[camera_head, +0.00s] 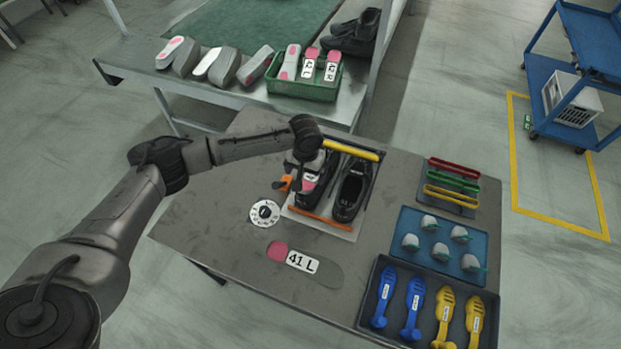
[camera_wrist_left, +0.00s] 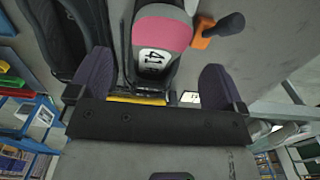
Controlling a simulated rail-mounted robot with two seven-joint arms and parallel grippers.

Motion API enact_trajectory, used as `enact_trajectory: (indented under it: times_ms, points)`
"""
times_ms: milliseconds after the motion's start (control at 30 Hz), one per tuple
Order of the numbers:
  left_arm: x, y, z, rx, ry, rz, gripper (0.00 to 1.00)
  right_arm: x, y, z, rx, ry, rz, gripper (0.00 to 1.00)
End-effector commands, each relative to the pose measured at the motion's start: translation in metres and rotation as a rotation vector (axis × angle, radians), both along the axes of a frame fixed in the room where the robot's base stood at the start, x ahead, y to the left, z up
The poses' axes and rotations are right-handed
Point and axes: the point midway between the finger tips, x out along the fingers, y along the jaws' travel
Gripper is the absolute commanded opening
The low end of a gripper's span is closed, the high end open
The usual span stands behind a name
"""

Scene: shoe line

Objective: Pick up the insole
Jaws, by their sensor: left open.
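A grey insole with a pink heel and a "41 L" label (camera_head: 323,266) lies flat on the table in front of the shoe fixture. A second pink-and-white insole piece marked 41 (camera_wrist_left: 162,35) shows at the left black shoe (camera_head: 312,196); its letter is unclear. Whether it is fully inside the shoe, I cannot tell. The right black shoe (camera_head: 351,190) stands beside it. My left gripper (camera_head: 306,165) is above the left shoe and partly hides it. In the wrist view its open fingers (camera_wrist_left: 155,80) stand either side of the marked insole. My right gripper is out of view.
A round dial (camera_head: 264,213) and an orange clamp (camera_head: 284,184) are left of the shoes. To the right are a coloured bar rack (camera_head: 451,187), a blue tray (camera_head: 436,259) and a dark tray (camera_head: 404,341). A green crate (camera_head: 304,88) with insoles stands on the back bench.

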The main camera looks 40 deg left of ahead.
Motion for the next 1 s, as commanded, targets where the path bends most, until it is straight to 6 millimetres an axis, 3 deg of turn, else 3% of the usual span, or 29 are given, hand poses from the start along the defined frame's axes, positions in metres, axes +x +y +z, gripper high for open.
enact_trajectory:
  times_ms: [167,533,867,1000]
  points:
    - [0.0,0.0,-0.009,0.0,0.0,0.0,0.96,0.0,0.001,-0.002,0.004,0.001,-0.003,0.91]
    - [0.002,-0.001,-0.051,0.0,-0.001,0.0,0.96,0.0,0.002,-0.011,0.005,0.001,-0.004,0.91]
    - [0.002,-0.001,-0.055,0.0,-0.001,-0.001,0.96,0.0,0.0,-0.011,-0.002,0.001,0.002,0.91]
    - [0.002,-0.001,-0.055,0.0,-0.001,-0.001,0.84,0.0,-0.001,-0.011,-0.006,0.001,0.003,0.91]
